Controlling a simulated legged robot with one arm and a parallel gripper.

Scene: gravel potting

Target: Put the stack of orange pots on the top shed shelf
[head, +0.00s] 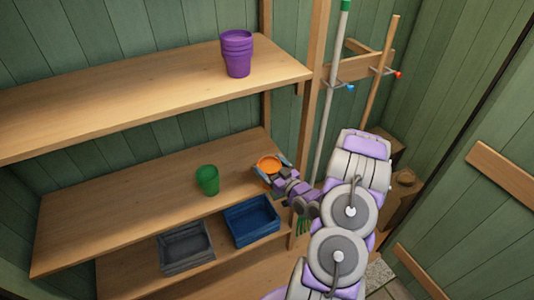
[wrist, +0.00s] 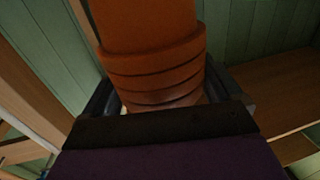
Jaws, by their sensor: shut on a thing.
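The stack of orange pots (head: 269,164) shows as an orange rim in my gripper (head: 272,170) in the head view, at the right end of the middle shelf (head: 120,205). In the wrist view the orange stack (wrist: 155,55) fills the middle, with several nested rims, and my gripper's fingers (wrist: 160,97) are on both sides of it. My gripper is shut on the stack. Whether the stack touches the shelf is hidden. The top shelf (head: 130,90) is above, with a stack of purple pots (head: 237,53) near its right end.
A green pot (head: 208,180) stands on the middle shelf, left of my gripper. A grey crate (head: 186,246) and a blue crate (head: 251,221) sit on the lower shelf. A wooden post (head: 312,110) and long-handled tools (head: 333,90) stand to the right. The top shelf's left and middle are clear.

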